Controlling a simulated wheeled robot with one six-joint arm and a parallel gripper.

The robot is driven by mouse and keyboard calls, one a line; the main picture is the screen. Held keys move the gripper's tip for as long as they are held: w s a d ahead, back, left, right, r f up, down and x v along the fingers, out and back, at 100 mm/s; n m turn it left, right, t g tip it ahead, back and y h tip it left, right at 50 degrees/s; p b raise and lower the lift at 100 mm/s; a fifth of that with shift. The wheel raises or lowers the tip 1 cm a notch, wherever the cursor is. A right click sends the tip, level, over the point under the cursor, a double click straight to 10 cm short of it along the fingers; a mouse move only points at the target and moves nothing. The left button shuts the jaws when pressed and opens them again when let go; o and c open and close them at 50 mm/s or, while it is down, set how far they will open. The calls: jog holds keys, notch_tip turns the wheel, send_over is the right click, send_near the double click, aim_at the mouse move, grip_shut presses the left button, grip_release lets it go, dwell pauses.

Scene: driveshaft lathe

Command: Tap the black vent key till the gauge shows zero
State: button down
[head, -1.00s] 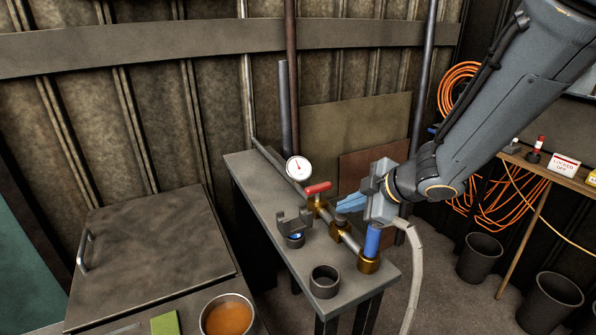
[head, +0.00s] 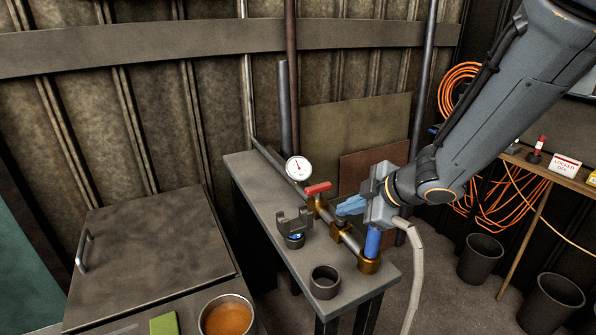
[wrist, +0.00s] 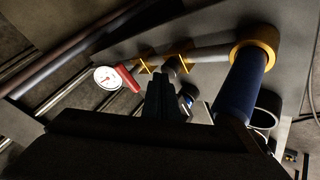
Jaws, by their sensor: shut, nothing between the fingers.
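The round white gauge (head: 298,168) stands on the pipe at the back of the bench, beside the red valve lever (head: 318,188). Its needle is too small to read for certain. It also shows in the wrist view (wrist: 108,78). The black vent key (head: 341,225) sits on a brass fitting along the pipe, partly hidden by my gripper in the head view. My gripper (head: 340,210) is shut and empty, its blue fingers just above the key. In the wrist view my dark fingers (wrist: 160,82) lie beside the key (wrist: 173,70); I cannot tell whether they touch it.
A blue cylinder (head: 373,241) stands in a brass base at the near end of the pipe. A dark forked part (head: 295,223) and a dark ring (head: 325,282) are on the bench (head: 262,195). A bowl of orange liquid (head: 228,316) is in front, left.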

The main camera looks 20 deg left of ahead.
aim_at(346, 220)
jog(key=shift+f, duration=0.3)
jog(key=shift+r, duration=0.15)
jog(key=shift+r+p, duration=1)
jog(key=shift+p, duration=0.2)
notch_tip(346, 220, up, 6)
jog(key=p, duration=0.7)
dwell(0.4)
